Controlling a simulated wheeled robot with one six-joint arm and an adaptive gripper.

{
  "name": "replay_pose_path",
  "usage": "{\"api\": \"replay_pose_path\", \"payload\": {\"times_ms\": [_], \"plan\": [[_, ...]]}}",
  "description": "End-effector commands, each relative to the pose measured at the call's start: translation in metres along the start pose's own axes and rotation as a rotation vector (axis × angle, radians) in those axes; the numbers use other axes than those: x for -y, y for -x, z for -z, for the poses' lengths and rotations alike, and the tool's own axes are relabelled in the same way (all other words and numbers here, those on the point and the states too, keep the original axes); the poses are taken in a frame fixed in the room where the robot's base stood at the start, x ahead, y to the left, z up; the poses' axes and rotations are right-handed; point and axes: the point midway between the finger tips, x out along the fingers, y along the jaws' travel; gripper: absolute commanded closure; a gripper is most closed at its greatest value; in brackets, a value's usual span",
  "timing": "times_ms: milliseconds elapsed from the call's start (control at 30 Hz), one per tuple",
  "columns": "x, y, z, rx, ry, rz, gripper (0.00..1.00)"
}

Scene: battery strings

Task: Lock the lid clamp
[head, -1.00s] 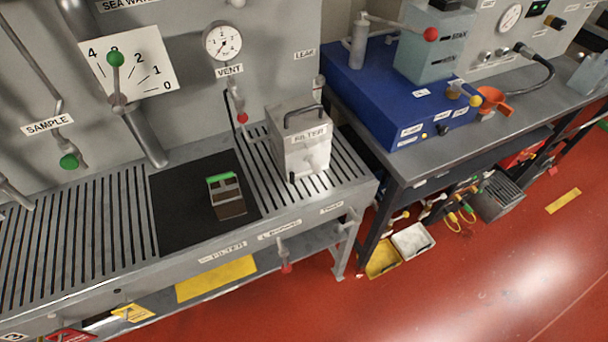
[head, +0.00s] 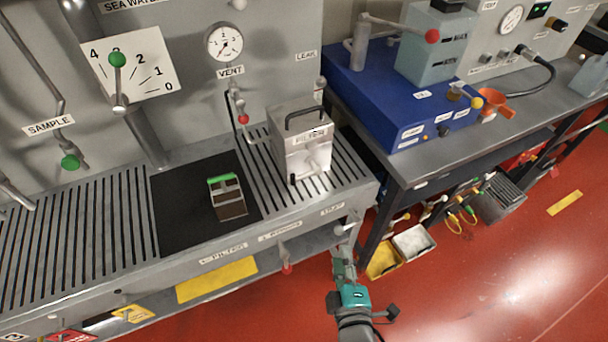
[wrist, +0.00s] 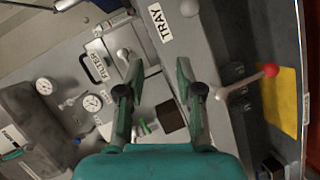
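A grey metal box labelled FILTER (head: 305,154) stands on the slatted bench, with a black carrying handle (head: 304,112) on top. A small dark upright piece (head: 293,180) sits at its lower front corner; I cannot tell whether it is the lid clamp or how it is set. In the wrist view the FILTER box (wrist: 98,62) shows at upper left, with a pale round-ended lever (wrist: 122,53) on it. My gripper (head: 344,250) is in front of the bench, right of and below the box. In the wrist view its fingers (wrist: 159,66) are apart with nothing between them.
A TRAY valve handle (head: 345,228) is close to my fingertips in the head view. A red-knobbed lever (head: 286,258) hangs below the bench edge. A green-topped block (head: 226,196) sits on a black mat (head: 180,225). A blue unit (head: 385,105) stands right.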

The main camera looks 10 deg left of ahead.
Motion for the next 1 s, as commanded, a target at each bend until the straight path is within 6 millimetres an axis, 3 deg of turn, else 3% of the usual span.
{"api": "replay_pose_path", "payload": {"times_ms": [200, 400, 667, 1000], "plan": [[-0.038, -0.049, 0.058, 0.001, 0.218, -0.041, 0.64], [-0.062, -0.07, 0.094, 0.018, 0.342, -0.062, 0.64], [-0.069, -0.083, 0.104, 0.029, 0.38, -0.066, 0.64], [-0.074, -0.137, 0.102, 0.029, 0.378, -0.067, 0.64]]}}
